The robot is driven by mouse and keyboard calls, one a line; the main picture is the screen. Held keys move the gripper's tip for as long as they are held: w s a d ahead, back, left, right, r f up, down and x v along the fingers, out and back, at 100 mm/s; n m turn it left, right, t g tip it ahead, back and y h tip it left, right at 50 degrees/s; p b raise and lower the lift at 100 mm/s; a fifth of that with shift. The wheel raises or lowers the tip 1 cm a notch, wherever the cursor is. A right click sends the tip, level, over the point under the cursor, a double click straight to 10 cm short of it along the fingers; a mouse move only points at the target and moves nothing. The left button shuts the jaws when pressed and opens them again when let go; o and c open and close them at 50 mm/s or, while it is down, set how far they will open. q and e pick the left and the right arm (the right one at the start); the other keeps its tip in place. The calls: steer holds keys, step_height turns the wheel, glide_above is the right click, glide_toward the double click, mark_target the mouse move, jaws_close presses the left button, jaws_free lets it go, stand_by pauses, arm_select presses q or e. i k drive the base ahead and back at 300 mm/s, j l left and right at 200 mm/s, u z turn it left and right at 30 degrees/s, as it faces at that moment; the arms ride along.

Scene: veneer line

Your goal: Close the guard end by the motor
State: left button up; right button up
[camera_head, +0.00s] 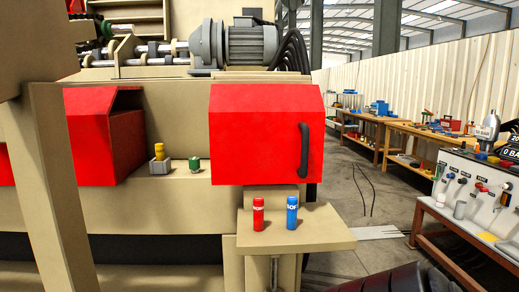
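A red guard end (260,140) with a black upright handle (304,150) at its right side sits below the grey motor (250,44). Another red guard section (100,135) is at the left, with a dark gap at its upper right end. An open stretch of beige ledge (175,168) lies between the two red sections. Neither of my grippers shows in the head view, and nothing is seen touching the handle.
A small grey block with a yellow top (159,158) and a green piece (194,164) are on the ledge. A red can (258,214) and a blue can (292,213) stand on a small beige shelf (330,232). A beige post (50,190) blocks the left. Workbenches (415,133) line the right; floor lies between.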

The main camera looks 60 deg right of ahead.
mark_target(260, 134)
steer(key=z, duration=0.4)
steer(key=l+z, duration=0.15)
steer(key=z, duration=0.65)
steer(key=l+z, duration=0.1)
steer(key=z, duration=0.75)
steer(key=i+l+u, duration=0.2)
steer(key=i+l, duration=0.25)
